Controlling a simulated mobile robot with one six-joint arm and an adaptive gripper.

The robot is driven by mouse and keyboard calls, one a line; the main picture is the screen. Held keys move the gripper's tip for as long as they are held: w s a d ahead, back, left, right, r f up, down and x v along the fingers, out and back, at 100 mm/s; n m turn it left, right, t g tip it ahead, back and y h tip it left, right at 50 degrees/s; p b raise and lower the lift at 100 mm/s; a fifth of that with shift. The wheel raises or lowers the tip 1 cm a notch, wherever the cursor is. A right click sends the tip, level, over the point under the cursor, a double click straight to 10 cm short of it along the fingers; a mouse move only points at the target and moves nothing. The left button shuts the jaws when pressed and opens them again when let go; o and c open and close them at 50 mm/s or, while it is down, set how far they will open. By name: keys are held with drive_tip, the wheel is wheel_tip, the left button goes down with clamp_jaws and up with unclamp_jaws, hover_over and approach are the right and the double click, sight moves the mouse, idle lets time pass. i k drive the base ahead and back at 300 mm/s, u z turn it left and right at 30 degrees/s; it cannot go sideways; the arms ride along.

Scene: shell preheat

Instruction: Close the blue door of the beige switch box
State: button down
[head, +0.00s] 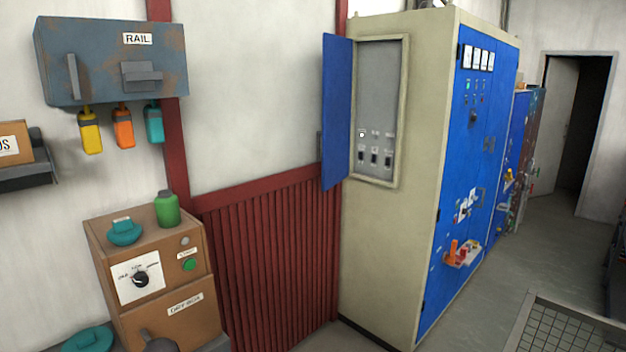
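The beige switch box (418,120) is a tall cabinet in the middle right of the head view. Its left side has a framed recess holding a grey panel (377,85) with several small switches. The blue door (337,112) is hinged at the left edge of this recess. It stands open, swung out to the left, so the panel is exposed. My gripper is not in the head view.
A red corrugated panel (265,260) lines the wall left of the cabinet. A brown dry box (150,270) stands at lower left, below a grey rail box (112,65) with hanging tags. A grated surface (565,330) is at lower right. Floor (500,275) is clear right of the cabinet.

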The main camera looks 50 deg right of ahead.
sight(338, 65)
drive_tip(key=z, duration=0.1)
drive_tip(key=i, duration=0.7)
drive_tip(key=z, duration=0.65)
